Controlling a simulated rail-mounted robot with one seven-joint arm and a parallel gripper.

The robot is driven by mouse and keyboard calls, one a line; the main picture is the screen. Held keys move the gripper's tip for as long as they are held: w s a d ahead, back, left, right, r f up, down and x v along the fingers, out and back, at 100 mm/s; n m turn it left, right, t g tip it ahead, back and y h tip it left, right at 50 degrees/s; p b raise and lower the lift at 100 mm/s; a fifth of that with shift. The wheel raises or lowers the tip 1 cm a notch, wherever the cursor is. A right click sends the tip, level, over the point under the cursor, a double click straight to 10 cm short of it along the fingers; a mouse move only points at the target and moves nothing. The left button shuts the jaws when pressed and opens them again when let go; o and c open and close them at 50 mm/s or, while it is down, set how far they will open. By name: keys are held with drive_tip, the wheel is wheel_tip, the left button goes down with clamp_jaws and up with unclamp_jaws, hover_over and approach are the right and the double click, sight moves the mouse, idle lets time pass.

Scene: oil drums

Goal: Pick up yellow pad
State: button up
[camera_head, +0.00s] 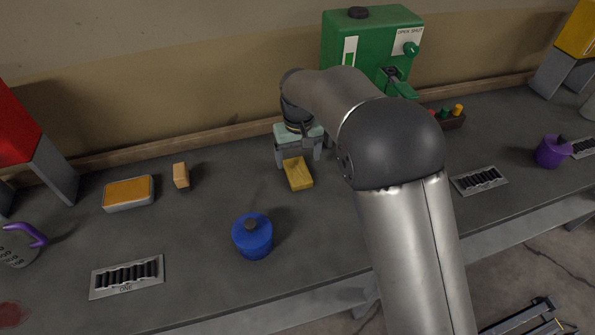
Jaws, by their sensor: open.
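A yellow pad (299,174), a flat rectangular block, lies on the grey bench near its middle. My gripper (299,154) points down just behind and over the pad's far end, with its two fingers spread apart. The pad's near part sticks out toward the camera in plain view. I cannot tell whether the fingers touch the pad or how high they are above the bench. My arm comes in from the lower right and hides part of the bench.
A blue canister (252,236) stands in front of the pad. A small tan block (181,175) and a shallow tray with an orange top (129,193) lie to the left. Bench between the tan block and my gripper is clear.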

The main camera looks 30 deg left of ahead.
sight(297, 170)
drive_tip(key=shift+a+f+p, duration=0.15)
drive_tip(key=shift+f+p, duration=0.65)
drive_tip(key=shift+f, duration=1.85)
drive_tip(key=c, duration=1.1)
